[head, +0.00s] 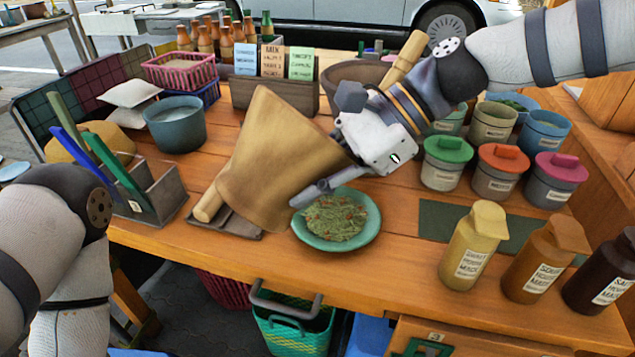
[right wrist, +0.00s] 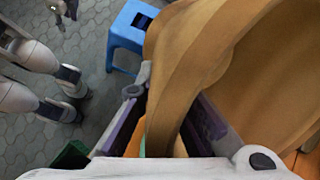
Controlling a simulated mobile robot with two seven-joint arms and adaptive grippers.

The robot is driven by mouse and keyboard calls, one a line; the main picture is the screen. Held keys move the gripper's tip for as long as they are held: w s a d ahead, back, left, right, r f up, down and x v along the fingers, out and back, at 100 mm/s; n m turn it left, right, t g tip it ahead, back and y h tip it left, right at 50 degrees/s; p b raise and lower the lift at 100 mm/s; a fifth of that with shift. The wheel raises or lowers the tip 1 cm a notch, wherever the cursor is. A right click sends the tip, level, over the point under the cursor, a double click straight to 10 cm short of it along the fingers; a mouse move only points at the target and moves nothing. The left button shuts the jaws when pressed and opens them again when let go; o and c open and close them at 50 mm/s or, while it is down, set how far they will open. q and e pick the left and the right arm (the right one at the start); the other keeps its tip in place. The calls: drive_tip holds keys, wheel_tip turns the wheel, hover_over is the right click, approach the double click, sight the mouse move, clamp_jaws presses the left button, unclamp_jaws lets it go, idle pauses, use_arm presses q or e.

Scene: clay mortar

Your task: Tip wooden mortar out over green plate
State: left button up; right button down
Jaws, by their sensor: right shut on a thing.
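The wooden mortar (head: 270,160) is a tan, flared vessel, strongly tilted above the counter and just left of and partly above the green plate (head: 374,235). My right gripper (head: 328,152) is shut on the mortar's wall. In the right wrist view, the wall of the mortar (right wrist: 165,115) lies between the purple-padded fingers of my right gripper (right wrist: 165,110), and the part of its inside that shows looks bare. The plate holds a heap of green shredded salad (head: 336,218) with reddish bits. The mortar's mouth is hidden in the head view. My left gripper is out of view.
A brown clay bowl (head: 335,72) with another pestle (head: 405,58) stands behind. Sauce bottles (head: 472,245) and lidded jars (head: 447,162) stand right. A utensil holder (head: 165,195) stands left.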

drive_tip(key=shift+r+n+t+h+p, duration=0.3)
drive_tip(key=shift+r+t+h+p, duration=0.35)
drive_tip(key=shift+h, duration=0.45)
drive_tip(key=h, duration=0.1)
drive_tip(key=f, duration=0.1)
drive_tip(key=d+f+t+h, duration=0.1)
drive_tip(key=shift+w+f+h, duration=0.1)
drive_tip(key=shift+w+h, duration=0.2)
drive_tip(key=shift+w, duration=0.05)
drive_tip(key=shift+w+d+f+n+t+h, duration=0.15)
drive_tip(key=shift+f+n+t+h, duration=0.3)
drive_tip(key=shift+h, duration=0.65)
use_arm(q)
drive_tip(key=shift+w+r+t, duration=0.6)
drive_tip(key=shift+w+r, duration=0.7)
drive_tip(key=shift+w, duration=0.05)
use_arm(e)
drive_tip(key=shift+w+d+f+t+h, duration=0.1)
drive_tip(key=shift+d+f+t+h, duration=0.2)
drive_tip(key=shift+t+h, duration=0.3)
